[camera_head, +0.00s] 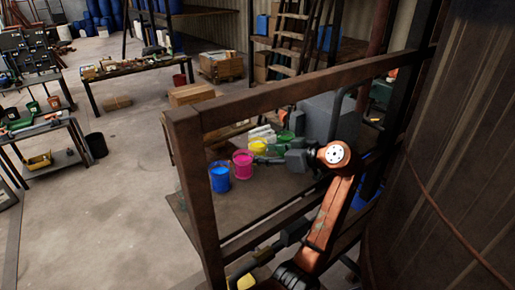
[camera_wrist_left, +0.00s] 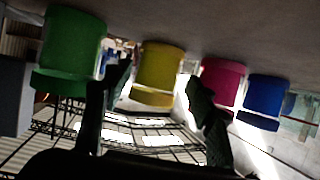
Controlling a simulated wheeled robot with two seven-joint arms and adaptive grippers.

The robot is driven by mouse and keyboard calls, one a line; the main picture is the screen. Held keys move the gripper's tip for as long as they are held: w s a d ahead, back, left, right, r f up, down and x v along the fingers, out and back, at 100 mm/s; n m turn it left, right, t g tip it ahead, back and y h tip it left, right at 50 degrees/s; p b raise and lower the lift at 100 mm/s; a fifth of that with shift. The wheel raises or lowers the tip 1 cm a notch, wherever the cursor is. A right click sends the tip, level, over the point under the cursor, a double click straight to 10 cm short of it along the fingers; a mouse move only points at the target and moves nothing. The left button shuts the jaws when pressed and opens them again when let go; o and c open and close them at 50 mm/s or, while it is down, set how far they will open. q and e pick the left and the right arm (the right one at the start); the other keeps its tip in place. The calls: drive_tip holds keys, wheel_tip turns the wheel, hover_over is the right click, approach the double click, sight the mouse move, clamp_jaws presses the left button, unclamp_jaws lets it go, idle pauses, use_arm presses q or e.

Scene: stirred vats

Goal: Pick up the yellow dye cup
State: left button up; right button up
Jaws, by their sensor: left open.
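The yellow dye cup (camera_head: 258,147) stands on a brown platform (camera_head: 205,214) in the head view, between the magenta cup (camera_head: 243,167) and the green cup (camera_head: 286,137). My left gripper (camera_head: 265,158) is beside it at cup height and partly covers its lower part. In the left wrist view, where the scene is upside down, the yellow cup (camera_wrist_left: 156,70) shows between the two spread fingers of my left gripper (camera_wrist_left: 160,76). The gripper is open and empty; I cannot tell whether a finger touches the cup. My right gripper is not in view.
The blue cup (camera_head: 220,179) stands at the near end of the row. A brown railing (camera_head: 285,92) frames the platform above and in front. A large ribbed vat (camera_head: 460,150) fills the right side. A grey box (camera_head: 325,117) stands behind the cups.

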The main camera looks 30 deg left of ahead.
sight(264, 152)
use_arm(q)
drive_tip(key=p+x, duration=0.2)
drive_tip(key=x, duration=0.1)
drive_tip(key=shift+w+a+r, duration=0.1)
drive_tip(key=shift+a, duration=0.1)
drive_tip(key=shift+w+a+f, duration=0.1)
drive_tip(key=shift+a+f, duration=0.2)
drive_tip(key=shift+a, duration=0.15)
drive_tip(key=shift+d, duration=0.15)
drive_tip(key=c, duration=1.1)
